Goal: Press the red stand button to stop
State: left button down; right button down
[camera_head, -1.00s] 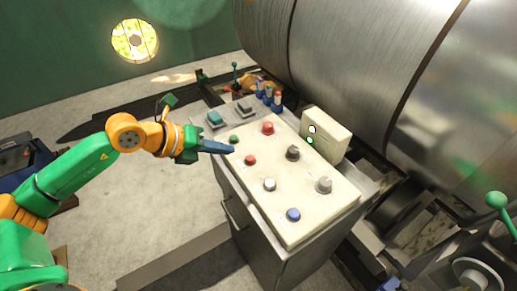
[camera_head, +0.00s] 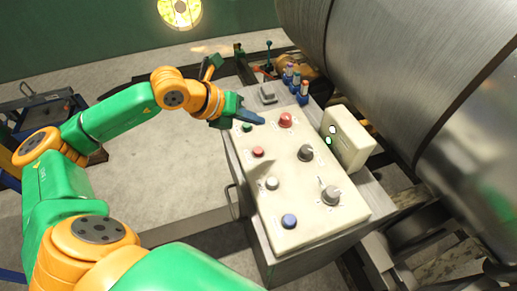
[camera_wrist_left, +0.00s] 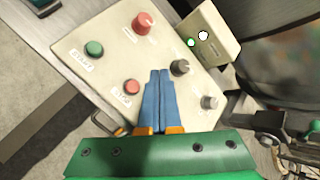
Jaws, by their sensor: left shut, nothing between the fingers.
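The sloped cream control panel (camera_head: 300,222) carries a small red button (camera_head: 258,152), labelled STOP in the left wrist view (camera_wrist_left: 132,87). A green button (camera_head: 247,127) sits above it in the head view, and a larger red knob-like button (camera_head: 286,119) is up and to the right. My left gripper (camera_head: 261,120) is shut and empty, its blue fingers over the panel's upper part. In the left wrist view its fingertips (camera_wrist_left: 160,72) appear to the right of the STOP button, which is uncovered. Their height above the panel is unclear. My right gripper is out of view.
Two grey knobs (camera_head: 306,153), a white button (camera_head: 272,183) and a blue button (camera_head: 289,221) share the panel. A cream box with lamps (camera_head: 348,143) stands at its right side. A large metal cylinder (camera_head: 400,60) lies beyond. Floor left of the stand is open.

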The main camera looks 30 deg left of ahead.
aim_at(255, 152)
pick_arm(q)
notch_tip(255, 152, down, 8)
jog(key=b, duration=0.5)
jog(key=shift+r, duration=0.15)
jog(key=shift+w+f+b, duration=0.1)
jog(key=shift+f+b, duration=0.2)
jog(key=shift+b, duration=0.25)
dwell(1.1)
jog(key=shift+f+b, duration=0.35)
jog(key=shift+b, duration=0.2)
jog(key=shift+f+b, duration=0.55)
jog(key=shift+b, duration=0.15)
dwell(0.4)
dwell(0.3)
jog(key=shift+r+p, duration=0.6)
jog(key=shift+r, duration=0.35)
